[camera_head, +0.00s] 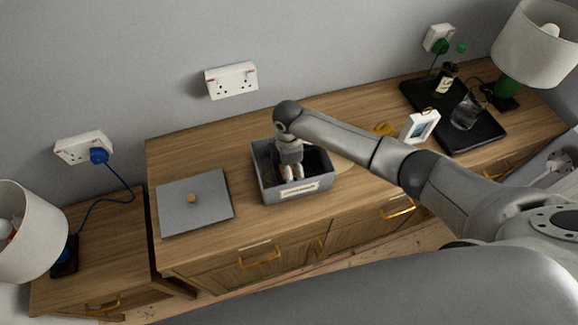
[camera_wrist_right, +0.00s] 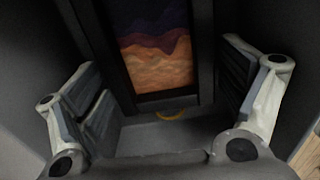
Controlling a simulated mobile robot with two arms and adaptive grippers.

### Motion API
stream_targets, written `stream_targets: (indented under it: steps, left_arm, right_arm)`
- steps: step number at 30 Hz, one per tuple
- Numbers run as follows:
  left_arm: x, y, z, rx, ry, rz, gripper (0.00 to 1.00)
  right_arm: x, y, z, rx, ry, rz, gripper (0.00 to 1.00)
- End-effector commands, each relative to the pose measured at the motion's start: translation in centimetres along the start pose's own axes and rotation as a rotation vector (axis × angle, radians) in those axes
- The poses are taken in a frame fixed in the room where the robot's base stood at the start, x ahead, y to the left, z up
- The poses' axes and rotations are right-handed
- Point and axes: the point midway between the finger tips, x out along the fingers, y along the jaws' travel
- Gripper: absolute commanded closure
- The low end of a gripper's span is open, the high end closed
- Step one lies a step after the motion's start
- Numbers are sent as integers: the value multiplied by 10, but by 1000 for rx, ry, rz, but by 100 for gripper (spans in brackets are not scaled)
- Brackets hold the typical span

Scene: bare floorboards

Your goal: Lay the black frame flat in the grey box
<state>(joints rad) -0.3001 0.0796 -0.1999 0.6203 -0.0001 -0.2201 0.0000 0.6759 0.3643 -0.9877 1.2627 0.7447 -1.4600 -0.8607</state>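The grey box (camera_head: 268,192) stands open on the wooden cabinet, with a pale label on its front. My right gripper (camera_head: 291,174) reaches down into it. In the right wrist view the black frame (camera_wrist_right: 154,98), holding a purple and orange picture, lies inside the box between the spread fingers of my right gripper (camera_wrist_right: 172,100). The fingers are open and apart from the frame, one on each side. A yellow loop (camera_wrist_right: 172,114) shows at the frame's near end. In the head view my wrist and gripper hide much of the box's inside. My left gripper is out of view.
A grey lid (camera_head: 170,215) with a round knob lies left of the box. A small white frame (camera_head: 420,126) stands to the right, near a black tray (camera_head: 480,135) with a bottle and a glass. Lamps stand at both ends.

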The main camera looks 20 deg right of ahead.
Motion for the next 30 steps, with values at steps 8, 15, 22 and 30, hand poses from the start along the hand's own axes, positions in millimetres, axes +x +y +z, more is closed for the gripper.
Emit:
stream_targets:
  steps: [8,15,22,30]
  left_arm:
    - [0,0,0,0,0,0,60]
    - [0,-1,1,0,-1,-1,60]
    - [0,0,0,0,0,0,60]
    - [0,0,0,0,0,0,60]
  right_arm:
    - [0,0,0,0,0,0,0]
    - [-10,1,0,0,0,1,0]
    - [-55,1,0,-1,1,4,0]
    - [-105,1,0,0,1,3,0]
